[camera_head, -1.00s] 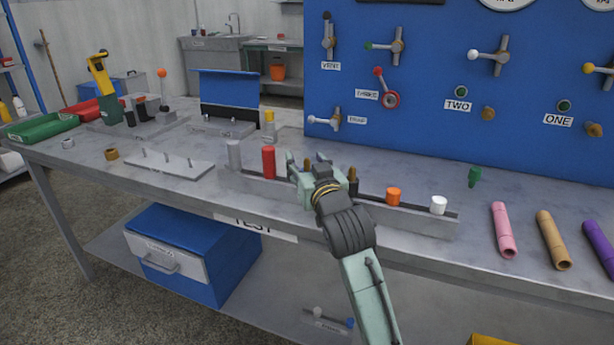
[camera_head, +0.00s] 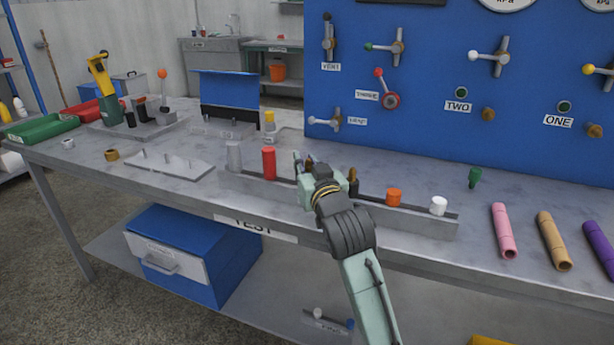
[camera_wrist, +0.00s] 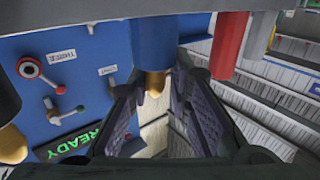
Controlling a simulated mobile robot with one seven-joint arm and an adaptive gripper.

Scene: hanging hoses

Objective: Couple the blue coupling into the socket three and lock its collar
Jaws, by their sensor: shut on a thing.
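The blue coupling (camera_wrist: 153,35) with a brass tip stands between my gripper's fingers in the wrist view. My gripper (camera_wrist: 150,105) is shut on it. In the head view my gripper (camera_head: 311,168) is at the rack on the bench, between the red piece and a dark brass-tipped piece, and it hides the blue coupling. The red ring also shows in the wrist view (camera_wrist: 28,68). I cannot make out the collar's state.
The rack (camera_head: 420,222) also holds red (camera_head: 269,163), orange (camera_head: 394,197) and white (camera_head: 439,206) pieces close by. Pink (camera_head: 503,230), tan (camera_head: 553,240) and purple tubes lie at the right. The blue panel (camera_head: 430,130) rises behind. Bench between rack and panel is mostly clear.

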